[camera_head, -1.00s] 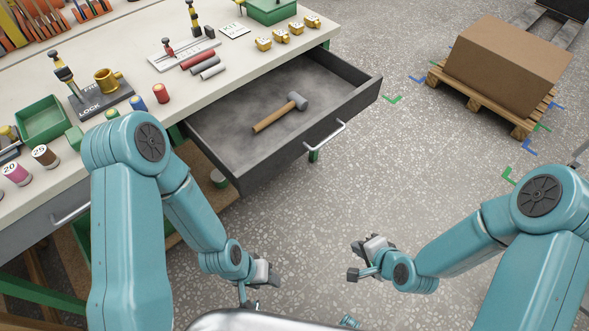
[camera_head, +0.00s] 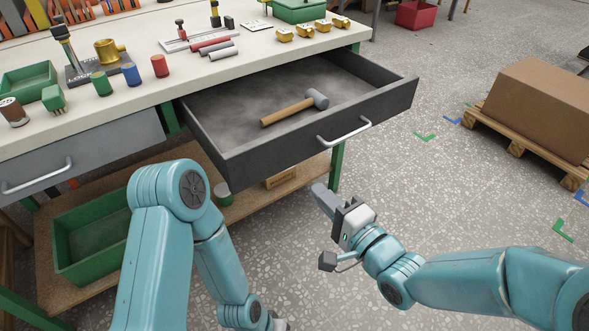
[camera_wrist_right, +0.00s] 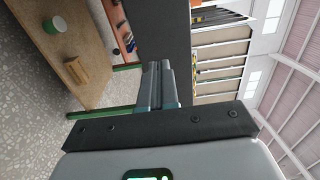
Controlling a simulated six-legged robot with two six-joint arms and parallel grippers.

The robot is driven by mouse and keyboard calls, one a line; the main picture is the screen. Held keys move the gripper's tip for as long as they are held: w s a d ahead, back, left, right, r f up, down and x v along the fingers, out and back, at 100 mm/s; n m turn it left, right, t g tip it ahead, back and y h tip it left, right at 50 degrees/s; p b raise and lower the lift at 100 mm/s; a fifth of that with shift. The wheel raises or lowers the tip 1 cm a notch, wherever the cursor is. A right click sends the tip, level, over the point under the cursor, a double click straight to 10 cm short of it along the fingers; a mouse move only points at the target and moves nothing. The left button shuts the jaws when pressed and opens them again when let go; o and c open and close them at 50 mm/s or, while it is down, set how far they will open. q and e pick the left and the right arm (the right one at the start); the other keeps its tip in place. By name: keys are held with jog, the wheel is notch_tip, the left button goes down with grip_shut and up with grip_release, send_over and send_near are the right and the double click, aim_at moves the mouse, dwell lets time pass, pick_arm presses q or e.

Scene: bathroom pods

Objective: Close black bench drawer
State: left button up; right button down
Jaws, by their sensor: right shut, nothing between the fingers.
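The black bench drawer (camera_head: 265,150) is pulled well out from under the workbench. A hammer (camera_head: 290,111) with a wooden handle and grey head lies inside it. The drawer front has a silver bar handle (camera_head: 345,132). My right gripper (camera_head: 320,190) is shut and empty, below and in front of the drawer front, apart from the handle. In the right wrist view its fingers (camera_wrist_right: 160,70) lie together before a dark panel (camera_wrist_right: 160,30), which looks like the drawer front. My left gripper (camera_head: 278,325) is mostly cut off at the bottom edge.
The workbench top (camera_head: 130,110) holds several coloured cylinders, yellow pieces and green bins. A grey closed drawer (camera_head: 80,150) is at left, above a lower shelf with a green crate (camera_head: 95,240). A cardboard box (camera_head: 540,105) on a pallet stands at right. Floor before the drawer is clear.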

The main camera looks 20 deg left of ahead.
aim_at(284, 156)
pick_arm(q)
jog(key=shift+a+f+b, duration=0.2)
jog(key=shift+f+b, duration=0.6)
jog(key=shift+f, duration=0.1)
pick_arm(e)
jog(key=x, duration=1.1)
jog(key=shift+w, duration=0.1)
